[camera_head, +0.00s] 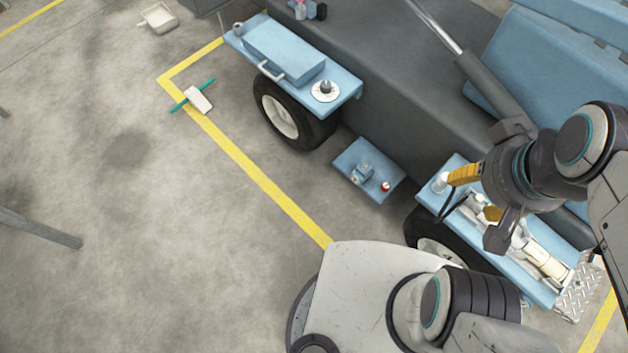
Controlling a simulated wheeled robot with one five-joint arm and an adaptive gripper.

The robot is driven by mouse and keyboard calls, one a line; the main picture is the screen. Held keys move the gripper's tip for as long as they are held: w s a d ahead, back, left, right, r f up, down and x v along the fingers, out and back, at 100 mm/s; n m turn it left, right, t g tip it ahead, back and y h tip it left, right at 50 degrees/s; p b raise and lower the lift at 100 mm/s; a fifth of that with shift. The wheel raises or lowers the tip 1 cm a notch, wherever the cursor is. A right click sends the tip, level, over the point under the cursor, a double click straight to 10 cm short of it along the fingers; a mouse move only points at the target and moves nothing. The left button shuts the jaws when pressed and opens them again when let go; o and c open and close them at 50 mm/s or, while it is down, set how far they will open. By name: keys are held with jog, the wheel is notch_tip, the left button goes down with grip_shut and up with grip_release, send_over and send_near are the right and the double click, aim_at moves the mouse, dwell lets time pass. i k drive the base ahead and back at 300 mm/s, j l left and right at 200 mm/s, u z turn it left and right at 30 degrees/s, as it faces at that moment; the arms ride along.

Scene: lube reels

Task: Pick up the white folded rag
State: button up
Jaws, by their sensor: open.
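A small flat white piece (198,99) lies on the concrete floor at the left, beside the yellow line and across a thin teal bar. It may be the folded white rag, but it is too small to be sure. No other clear rag shows. My gripper (476,197) is open, at the right over the blue deck, far from that piece. Its fingers show yellow-orange parts. It appears empty, and it hides part of the deck and the items below it.
Blue decks (348,86) line a grey vehicle with black tyres (290,115). A blue step (388,190) holds small items. A white bottle-like item (440,182) stands near my gripper. A pale tray (158,18) lies at the back left. The left floor is mostly clear.

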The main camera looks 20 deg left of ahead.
aim_at(598, 259)
jog(key=u, duration=0.5)
jog(key=z, duration=0.5)
jog(key=l+z, duration=0.1)
jog(key=z, duration=1.4)
jog(key=l+z, duration=0.1)
jog(key=z, duration=2.7)
jog(key=i+l+z, duration=0.1)
jog(key=i+z, duration=0.3)
jog(key=i, duration=0.3)
jog(key=i+j+u, duration=0.25)
jog(key=i+u, duration=0.2)
jog(key=i+j+u, duration=0.1)
jog(key=i+u, duration=0.75)
jog(key=i+l+u, duration=0.2)
jog(key=u, duration=0.2)
jog(key=i, duration=0.1)
